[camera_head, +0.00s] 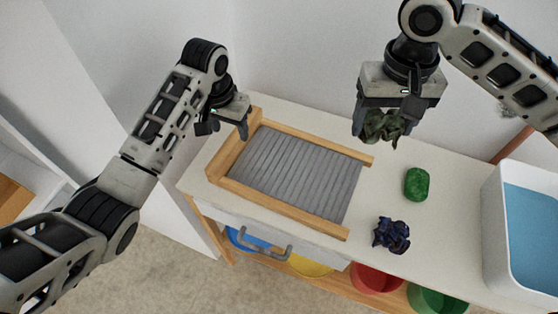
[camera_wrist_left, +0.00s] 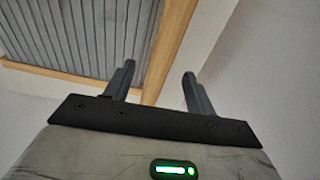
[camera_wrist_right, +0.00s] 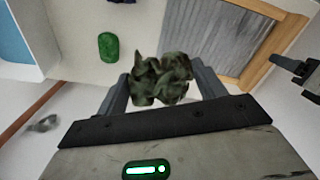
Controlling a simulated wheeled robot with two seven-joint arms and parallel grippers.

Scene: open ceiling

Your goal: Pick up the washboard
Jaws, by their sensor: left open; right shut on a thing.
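The washboard (camera_head: 295,168) has a grey ribbed panel and a wooden frame, and lies flat on the white counter. My left gripper (camera_head: 226,130) is open at its far-left corner in the head view. In the left wrist view, the open jaws (camera_wrist_left: 158,85) are near a wooden rail of the washboard (camera_wrist_left: 172,45); contact cannot be told. My right gripper (camera_head: 379,128) is shut on a crumpled dark green cloth (camera_head: 383,127), held above the counter behind the board's right end. The cloth (camera_wrist_right: 160,80) also shows between the fingers in the right wrist view.
A green soap-like block (camera_head: 416,184) and a crumpled dark blue cloth (camera_head: 391,234) lie right of the washboard. A white tub with a blue inside (camera_head: 497,220) stands at the far right. Coloured bins, including a red one (camera_head: 375,279), sit below the counter. A wall stands behind.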

